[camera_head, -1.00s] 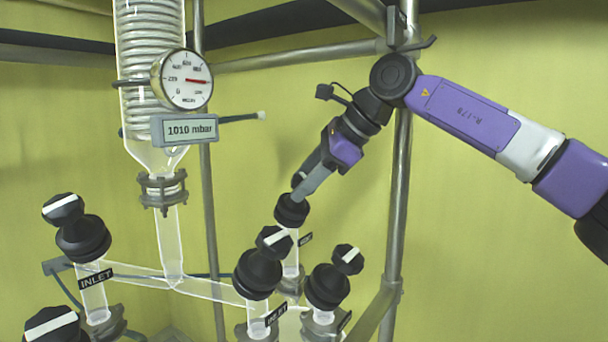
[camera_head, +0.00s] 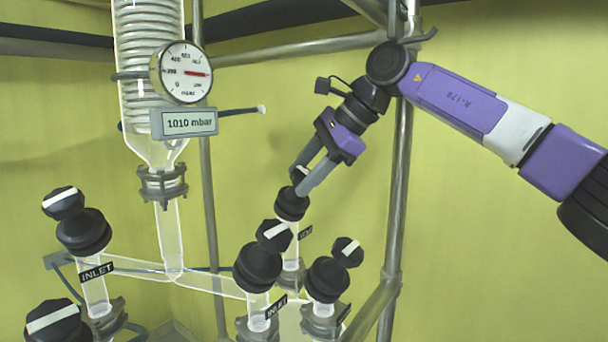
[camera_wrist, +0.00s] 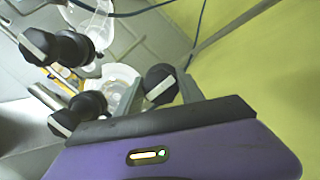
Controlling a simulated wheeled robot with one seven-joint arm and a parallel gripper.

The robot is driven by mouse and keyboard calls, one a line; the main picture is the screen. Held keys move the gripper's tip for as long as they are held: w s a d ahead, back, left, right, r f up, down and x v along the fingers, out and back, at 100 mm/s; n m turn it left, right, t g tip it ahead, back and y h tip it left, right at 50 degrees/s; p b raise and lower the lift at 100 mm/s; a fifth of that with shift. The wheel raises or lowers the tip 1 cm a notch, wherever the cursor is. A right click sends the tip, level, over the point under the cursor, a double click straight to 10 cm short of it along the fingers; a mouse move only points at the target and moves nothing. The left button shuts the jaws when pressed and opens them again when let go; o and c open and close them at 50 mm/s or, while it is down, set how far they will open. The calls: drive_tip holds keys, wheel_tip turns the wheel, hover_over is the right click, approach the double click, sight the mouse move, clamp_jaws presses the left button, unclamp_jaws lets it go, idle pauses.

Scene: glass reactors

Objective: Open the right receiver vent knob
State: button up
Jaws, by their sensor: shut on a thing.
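My gripper (camera_head: 303,180) reaches down from the upper right, its two fingers closed on the small black knob (camera_head: 299,173) with a white stripe. That knob tops a black valve cap (camera_head: 291,205) on a glass neck behind the right-hand INLET valve. In the wrist view the knob (camera_wrist: 160,82) sits between the grey fingers (camera_wrist: 160,95), its white stripe slanting up to the right. The small label (camera_head: 305,232) beside this neck is too oblique to read.
Close by stand the right INLET valve (camera_head: 258,268) and another black-capped valve (camera_head: 328,278). A left INLET valve (camera_head: 83,230) and a pressure gauge (camera_head: 184,72) stand farther left, with a 1010 mbar display (camera_head: 190,122). A metal post (camera_head: 398,200) rises just to the right.

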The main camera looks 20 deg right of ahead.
drive_tip(key=o, duration=1.4)
